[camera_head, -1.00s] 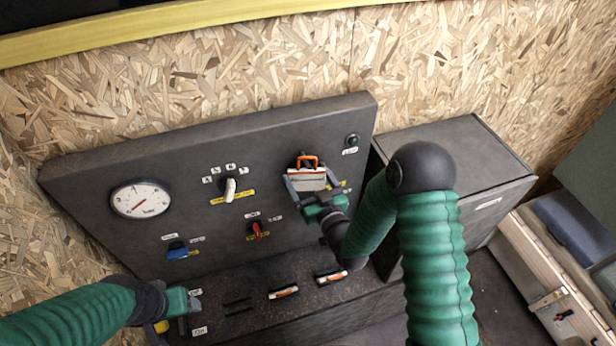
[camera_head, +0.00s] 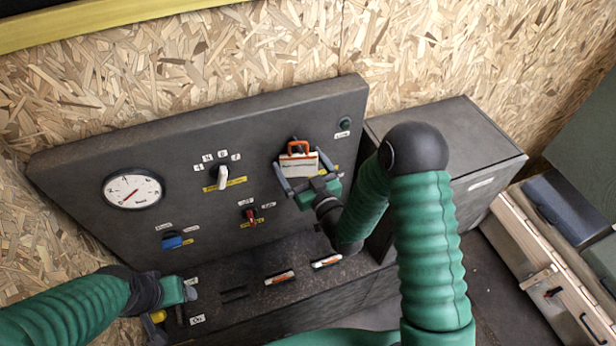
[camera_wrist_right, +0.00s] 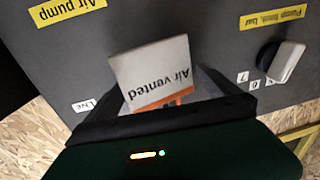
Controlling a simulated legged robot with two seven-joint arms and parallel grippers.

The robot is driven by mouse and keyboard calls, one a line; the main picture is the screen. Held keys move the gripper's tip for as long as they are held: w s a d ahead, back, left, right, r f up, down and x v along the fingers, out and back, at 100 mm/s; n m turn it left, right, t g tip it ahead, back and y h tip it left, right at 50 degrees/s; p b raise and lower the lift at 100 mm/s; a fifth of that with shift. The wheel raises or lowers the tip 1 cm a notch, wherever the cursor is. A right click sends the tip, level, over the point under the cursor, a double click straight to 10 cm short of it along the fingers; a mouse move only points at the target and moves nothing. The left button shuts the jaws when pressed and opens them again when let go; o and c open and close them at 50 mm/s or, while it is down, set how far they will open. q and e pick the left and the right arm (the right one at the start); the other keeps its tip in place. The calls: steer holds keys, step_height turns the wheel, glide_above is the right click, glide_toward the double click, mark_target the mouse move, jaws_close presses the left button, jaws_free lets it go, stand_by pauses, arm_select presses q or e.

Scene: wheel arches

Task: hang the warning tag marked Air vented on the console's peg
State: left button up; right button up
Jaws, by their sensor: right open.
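The warning tag (camera_head: 299,167), a pale plate with an orange loop on top, is upright against the console panel (camera_head: 120,150). Its loop is at a dark stub that looks like the peg (camera_head: 293,141); the exact contact is too small to tell. In the right wrist view the tag (camera_wrist_right: 152,70) reads "Air vented", upside down. My right gripper (camera_head: 301,172) is open, with one finger on each side of the tag and gaps beside it. My left gripper (camera_head: 190,294) is low at the console's left end, its jaw gap unclear.
Two more orange-and-white tags (camera_head: 279,278) (camera_head: 327,261) lie on the console's ledge beside an empty slot (camera_head: 234,294). The panel carries a gauge (camera_head: 133,189), a white-handled selector (camera_head: 223,177), a red switch (camera_head: 250,216) and a blue knob (camera_head: 172,240). A dark cabinet (camera_head: 455,135) stands right.

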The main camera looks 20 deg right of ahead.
steer(key=s, duration=0.1)
steer(key=s+b, duration=0.1)
steer(key=s, duration=0.1)
steer(key=shift+s+d+f+b, duration=0.15)
steer(key=shift+d+f+b, duration=0.15)
steer(key=shift+f+b, duration=0.1)
steer(key=s+d+p, duration=0.2)
steer(key=s+p, duration=0.7)
steer(key=s, duration=0.4)
step_height(320, 180, down, 18)
steer(key=w+n+g+b, duration=0.2)
steer(key=n+g+b, duration=0.2)
steer(key=g+b, duration=0.75)
steer(key=s+m+g+h+b, duration=0.2)
steer(key=s+m+b, duration=0.3)
steer(key=s+b, duration=0.5)
steer(key=shift+d+r+m+g+h+b, duration=0.2)
steer(key=shift+d+m+g+h+b, duration=0.15)
steer(key=shift+g, duration=0.5)
